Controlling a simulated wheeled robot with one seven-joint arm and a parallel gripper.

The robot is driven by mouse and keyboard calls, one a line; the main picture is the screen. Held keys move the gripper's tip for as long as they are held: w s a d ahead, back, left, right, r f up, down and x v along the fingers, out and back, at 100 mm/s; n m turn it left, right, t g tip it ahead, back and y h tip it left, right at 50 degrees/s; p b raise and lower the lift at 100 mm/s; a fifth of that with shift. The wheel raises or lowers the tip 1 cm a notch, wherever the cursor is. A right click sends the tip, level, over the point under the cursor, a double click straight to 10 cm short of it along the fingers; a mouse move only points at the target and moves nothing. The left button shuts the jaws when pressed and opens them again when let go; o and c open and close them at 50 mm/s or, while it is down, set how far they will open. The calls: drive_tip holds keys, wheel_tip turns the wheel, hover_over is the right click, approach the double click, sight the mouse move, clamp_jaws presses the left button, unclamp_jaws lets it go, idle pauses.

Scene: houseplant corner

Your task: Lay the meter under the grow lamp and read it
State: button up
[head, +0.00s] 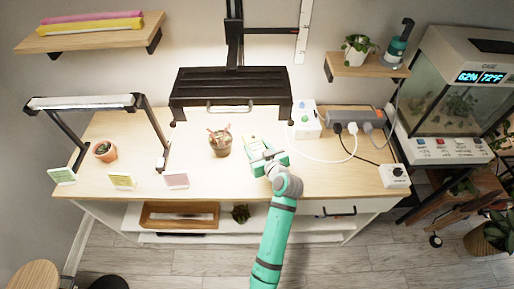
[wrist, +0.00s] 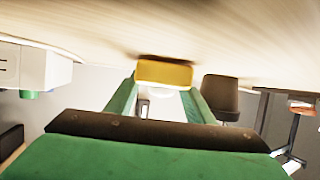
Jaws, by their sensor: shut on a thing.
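My gripper (head: 266,160) is shut on the yellow meter (head: 252,142), over the wooden table right of the middle. In the wrist view the meter (wrist: 165,73) shows as a yellow block between the green fingers, close to the tabletop, with a dark shadow beside it; I cannot tell if it touches. Its display cannot be read. A wide black lamp hood (head: 230,88) hangs above the table's back, lit below. The meter is in front of its right part. A smaller bar lamp (head: 82,102) stands at the left. Neither lamp is labelled.
A brown pot (head: 220,143) stands left of my gripper. A white box (head: 306,121) and grey power unit (head: 348,118) with cables lie to the right. Small cards (head: 176,180) stand along the front left edge. The tabletop (head: 192,150) is clear left of the brown pot.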

drive_tip(key=shift+a+f, duration=0.2)
drive_tip(key=o, duration=1.2)
drive_tip(key=shift+d, duration=0.1)
drive_tip(key=shift+c, duration=0.2)
drive_tip(key=v, duration=1.2)
drive_tip(key=shift+d, duration=0.1)
